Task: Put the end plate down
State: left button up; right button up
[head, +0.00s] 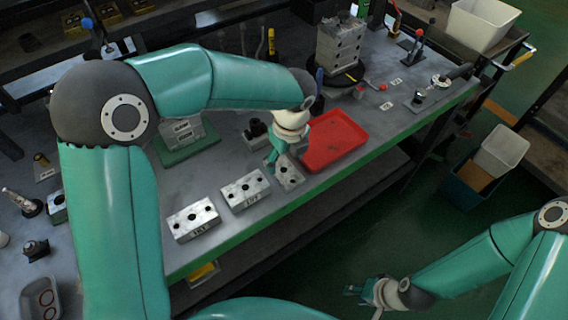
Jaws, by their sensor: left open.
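A flat grey metal plate (289,174) with dark holes, which looks like the end plate, lies on the bench near its front edge, just left of the red tray. My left gripper (271,161) is low over the bench at the plate's left rear side. Its jaws are open, and I cannot tell whether a finger touches the plate. Two thicker valve blocks, one nearer the plate (245,190) and one further left (193,220), stand in a row with it. My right gripper (353,291) is out over the floor, away from the bench; its jaws are too small to read.
The red tray (334,140) is empty and close to the right of my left gripper. A grey block stack (341,45) stands on a dark round base behind it. A green-based fixture (187,138) is behind the valve blocks. A white bin (480,22) stands at the back right.

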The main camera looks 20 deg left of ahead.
aim_at(287, 174)
pick_arm(q)
notch_tip(287, 174, up, 8)
jog(key=shift+s+d+f, duration=0.2)
jog(key=shift+s+d, duration=0.1)
jog(key=shift+d, duration=0.05)
pick_arm(e)
jog(key=shift+r, duration=0.25)
